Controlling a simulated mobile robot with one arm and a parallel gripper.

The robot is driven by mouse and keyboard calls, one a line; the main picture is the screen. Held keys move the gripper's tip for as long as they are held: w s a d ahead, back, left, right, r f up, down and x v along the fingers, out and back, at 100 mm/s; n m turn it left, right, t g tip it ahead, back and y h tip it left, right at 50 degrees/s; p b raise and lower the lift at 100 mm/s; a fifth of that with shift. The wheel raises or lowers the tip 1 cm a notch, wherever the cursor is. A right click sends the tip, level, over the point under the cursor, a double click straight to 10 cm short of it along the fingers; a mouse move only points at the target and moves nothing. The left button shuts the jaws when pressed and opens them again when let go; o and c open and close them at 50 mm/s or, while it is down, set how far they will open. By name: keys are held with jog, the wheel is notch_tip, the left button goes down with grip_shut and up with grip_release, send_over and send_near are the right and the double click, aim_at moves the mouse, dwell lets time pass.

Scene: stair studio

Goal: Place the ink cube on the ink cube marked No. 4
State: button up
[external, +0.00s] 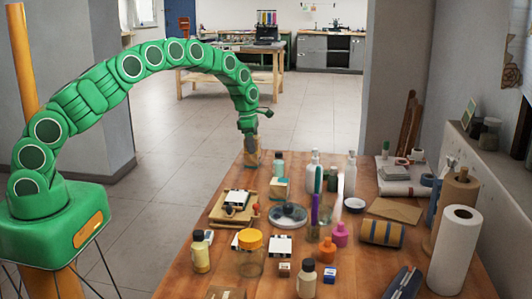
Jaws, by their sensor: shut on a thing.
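My green arm arches over to the far left corner of the table, and my gripper (251,146) points down there. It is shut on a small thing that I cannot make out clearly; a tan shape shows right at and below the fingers. Two small cubes stand near the front of the table: a dark brown one with a pale label (284,269) and a blue and white one (329,274). They look like ink cubes, but their numbers are too small to read. My gripper is far behind and left of both.
The wooden table (235,169) is crowded. A yellow-lidded jar (251,256), a dark-capped bottle (306,280) and a pink bottle (340,235) stand around the cubes. A round grey dish (288,215) and a wooden tray (225,214) lie farther back. A paper roll (455,250) stands at right.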

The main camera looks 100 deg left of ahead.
jog(key=o, duration=1.1)
jog(key=r, duration=0.4)
jog(key=s+r, duration=0.1)
jog(key=r, duration=0.7)
jog(key=shift+s, duration=0.4)
